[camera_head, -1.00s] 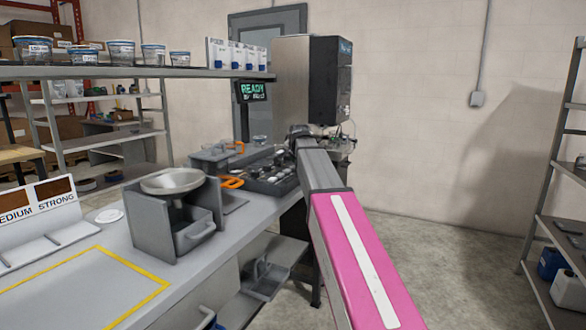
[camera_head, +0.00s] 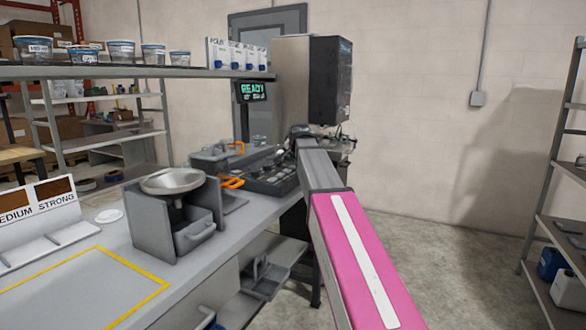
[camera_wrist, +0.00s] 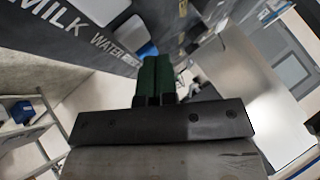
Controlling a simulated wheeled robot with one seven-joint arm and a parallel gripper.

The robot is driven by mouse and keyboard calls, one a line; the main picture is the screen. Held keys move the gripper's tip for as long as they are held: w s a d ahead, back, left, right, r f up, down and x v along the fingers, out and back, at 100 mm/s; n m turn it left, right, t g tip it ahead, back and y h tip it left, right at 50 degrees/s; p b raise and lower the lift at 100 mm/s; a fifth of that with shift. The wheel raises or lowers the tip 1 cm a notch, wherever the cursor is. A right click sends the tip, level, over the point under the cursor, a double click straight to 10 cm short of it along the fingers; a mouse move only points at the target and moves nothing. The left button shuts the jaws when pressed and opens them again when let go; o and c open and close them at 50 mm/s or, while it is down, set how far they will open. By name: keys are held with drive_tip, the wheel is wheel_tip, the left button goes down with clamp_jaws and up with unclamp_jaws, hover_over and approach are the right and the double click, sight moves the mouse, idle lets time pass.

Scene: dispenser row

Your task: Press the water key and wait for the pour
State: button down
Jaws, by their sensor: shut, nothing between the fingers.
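The dispenser is a dark upright box (camera_head: 330,80) at the far end of the counter. In the wrist view its dark panel (camera_wrist: 75,48) carries the lettering MILK and WATER. A blue key (camera_wrist: 147,50) lies beside the WATER label, partly hidden behind my fingers. A white key (camera_wrist: 103,12) is nearer the MILK label. My gripper (camera_wrist: 154,62) is shut and empty, its dark green fingertips at the blue key. I cannot tell whether they touch it. In the head view my arm hides most of the area below the dispenser. No water stream is visible.
A small screen (camera_head: 252,91) reads READY. A grinder-like unit with a round pan (camera_head: 172,181) stands on the counter, with a dark tray (camera_head: 268,180) beyond it. A shelf (camera_head: 130,72) with tubs runs above. The floor at right is open up to a rack (camera_head: 560,225).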

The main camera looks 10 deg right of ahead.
sight(294, 166)
drive_tip(key=shift+f, duration=0.2)
drive_tip(key=shift+f, duration=0.25)
drive_tip(key=shift+f, duration=0.45)
idle(0.9)
idle(0.4)
drive_tip(key=shift+r, duration=0.9)
drive_tip(key=shift+r, duration=2.5)
